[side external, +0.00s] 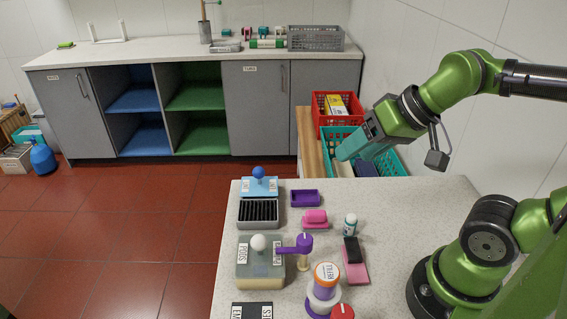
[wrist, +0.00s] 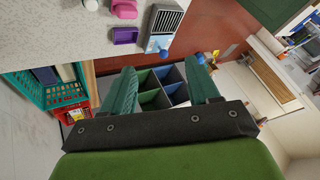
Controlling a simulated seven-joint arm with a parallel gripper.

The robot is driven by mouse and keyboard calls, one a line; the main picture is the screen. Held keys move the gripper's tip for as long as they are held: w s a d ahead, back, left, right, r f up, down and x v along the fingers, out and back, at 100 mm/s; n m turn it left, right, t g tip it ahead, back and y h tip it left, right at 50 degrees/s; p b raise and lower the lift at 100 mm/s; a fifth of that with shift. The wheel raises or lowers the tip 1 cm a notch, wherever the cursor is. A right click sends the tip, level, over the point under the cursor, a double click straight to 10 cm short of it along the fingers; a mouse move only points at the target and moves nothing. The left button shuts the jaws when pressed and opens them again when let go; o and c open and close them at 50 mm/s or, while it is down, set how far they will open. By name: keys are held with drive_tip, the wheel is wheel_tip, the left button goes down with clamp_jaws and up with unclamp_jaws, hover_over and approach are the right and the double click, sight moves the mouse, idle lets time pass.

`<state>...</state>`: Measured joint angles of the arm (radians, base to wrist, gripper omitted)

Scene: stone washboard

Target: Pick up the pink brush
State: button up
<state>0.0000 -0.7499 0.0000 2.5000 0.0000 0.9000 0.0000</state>
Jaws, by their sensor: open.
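A small pink item (side external: 315,218), which looks like the pink brush, lies on the speckled worktop (side external: 400,215) near its middle back. It also shows at the top of the wrist view (wrist: 124,9), cut by the frame edge. A second pink item (side external: 356,272) with a black block on it lies closer to the front; I cannot tell if it is a brush too. My gripper (side external: 350,147) is high above the back edge of the worktop, well apart from both. In the wrist view its two teal fingers (wrist: 165,63) are spread and empty.
A purple tray (side external: 305,198), a black slotted rack (side external: 258,213), a white-and-teal bottle (side external: 350,225), a ball-topped box (side external: 261,262) and an orange-and-purple container (side external: 325,280) stand around the pink items. Red (side external: 318,106) and teal (side external: 393,158) crates sit beyond the back edge.

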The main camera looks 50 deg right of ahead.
idle(0.3)
drive_tip(key=shift+o, duration=0.8)
